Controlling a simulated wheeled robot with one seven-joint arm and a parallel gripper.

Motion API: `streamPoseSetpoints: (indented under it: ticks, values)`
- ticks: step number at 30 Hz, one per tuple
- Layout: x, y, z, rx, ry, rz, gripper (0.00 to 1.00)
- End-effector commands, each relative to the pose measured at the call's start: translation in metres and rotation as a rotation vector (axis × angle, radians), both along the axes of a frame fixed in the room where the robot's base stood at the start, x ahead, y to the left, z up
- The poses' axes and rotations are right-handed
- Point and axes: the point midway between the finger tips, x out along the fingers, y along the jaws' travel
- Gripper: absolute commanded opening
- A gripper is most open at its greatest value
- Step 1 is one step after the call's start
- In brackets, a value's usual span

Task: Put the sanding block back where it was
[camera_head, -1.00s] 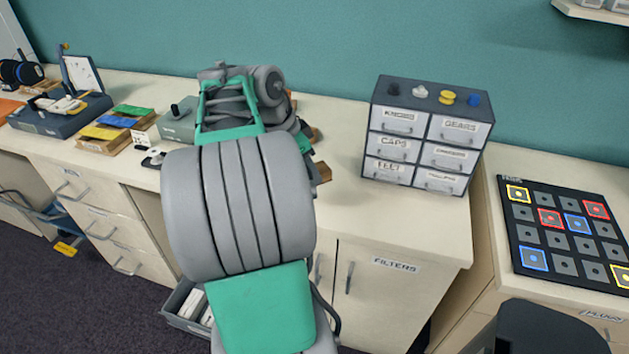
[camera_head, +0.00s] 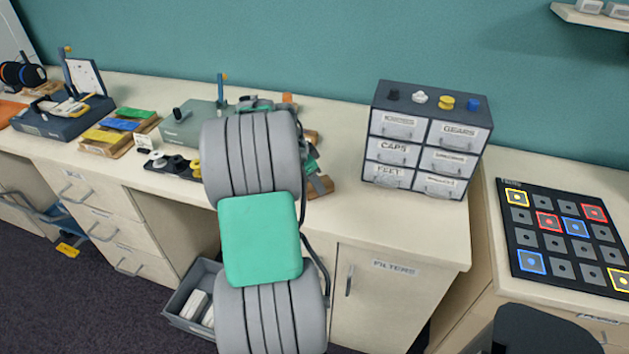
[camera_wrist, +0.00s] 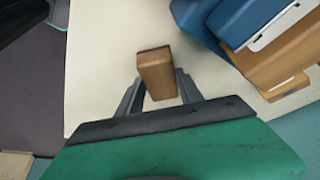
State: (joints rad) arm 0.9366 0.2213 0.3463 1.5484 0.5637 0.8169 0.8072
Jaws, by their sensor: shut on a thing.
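The sanding block (camera_wrist: 156,68) is a small brown block with a darker strip along its far edge. It is in the wrist view, between the two grey fingers of my gripper (camera_wrist: 160,80). The gripper is shut on it, above the pale worktop (camera_wrist: 105,60) near its edge. I cannot tell whether the block touches the worktop. In the head view my own arm hides most of the gripper, and the block is not clear there. No marked spot for the block can be made out.
A blue object with a white label (camera_wrist: 275,25) and a wooden piece (camera_wrist: 270,72) stand close by at right in the wrist view. In the head view, a drawer cabinet (camera_head: 425,140) stands right of my arm, with bare worktop before it. An open grey bin (camera_head: 180,305) is below.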

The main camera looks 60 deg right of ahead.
Motion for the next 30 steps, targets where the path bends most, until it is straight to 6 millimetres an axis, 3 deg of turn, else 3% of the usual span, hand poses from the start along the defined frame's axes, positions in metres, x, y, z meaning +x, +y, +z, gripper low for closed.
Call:
streamPoseSetpoints:
  ticks: [9,19,30]
  values:
    - [0.000,0.000,-0.001,0.000,0.000,0.000,0.65]
    - [0.001,0.001,0.007,-0.001,0.000,0.000,0.65]
    - [0.022,0.029,0.088,-0.003,-0.002,0.002,0.65]
